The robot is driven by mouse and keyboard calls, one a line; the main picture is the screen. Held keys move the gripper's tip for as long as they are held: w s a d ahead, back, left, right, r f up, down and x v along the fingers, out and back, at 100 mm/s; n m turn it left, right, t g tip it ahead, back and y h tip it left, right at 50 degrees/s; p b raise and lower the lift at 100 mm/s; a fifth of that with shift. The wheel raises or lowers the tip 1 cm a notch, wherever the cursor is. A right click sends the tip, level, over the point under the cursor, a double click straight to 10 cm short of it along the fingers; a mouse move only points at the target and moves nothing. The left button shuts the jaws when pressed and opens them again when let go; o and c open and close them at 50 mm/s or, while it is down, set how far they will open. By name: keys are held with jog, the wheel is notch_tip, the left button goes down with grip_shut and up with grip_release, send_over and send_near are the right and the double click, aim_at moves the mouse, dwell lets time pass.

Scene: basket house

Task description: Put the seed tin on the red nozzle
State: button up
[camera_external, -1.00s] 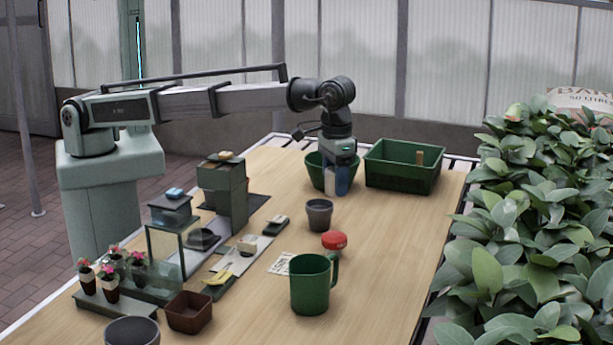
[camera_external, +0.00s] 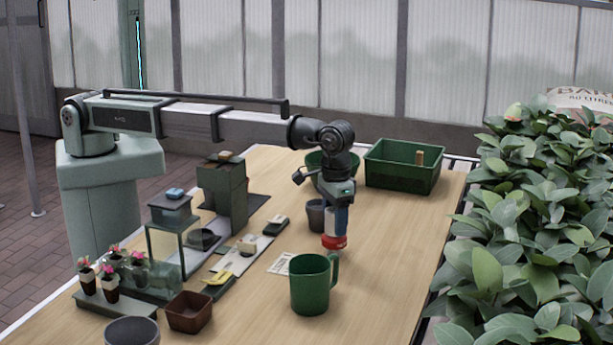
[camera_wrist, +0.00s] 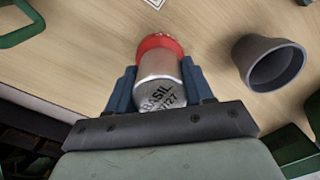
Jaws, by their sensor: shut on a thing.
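The seed tin (camera_wrist: 160,88) is a silver cylinder with dark "BASIL" lettering, between the blue fingers of my gripper (camera_wrist: 157,72) in the wrist view. My gripper is shut on it. In the external view my gripper (camera_external: 337,220) points down over the red nozzle (camera_external: 334,242), and the tin (camera_external: 326,220) is mostly hidden by the fingers. The red nozzle is a low round red piece on the table. It also shows in the wrist view (camera_wrist: 160,43), just past the tin's far end. I cannot tell whether tin and nozzle touch.
A grey pot (camera_external: 316,216) stands close behind my gripper, and a green mug (camera_external: 310,285) stands in front. A green tray (camera_external: 400,168) and a green bowl (camera_external: 315,160) are at the back. The table's right side is clear.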

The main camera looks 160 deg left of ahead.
jog(key=shift+f, duration=0.1)
jog(key=o, duration=1)
jog(key=shift+o, duration=0.2)
notch_tip(320, 180, up, 12)
jog(key=shift+r, duration=0.15)
dwell(0.4)
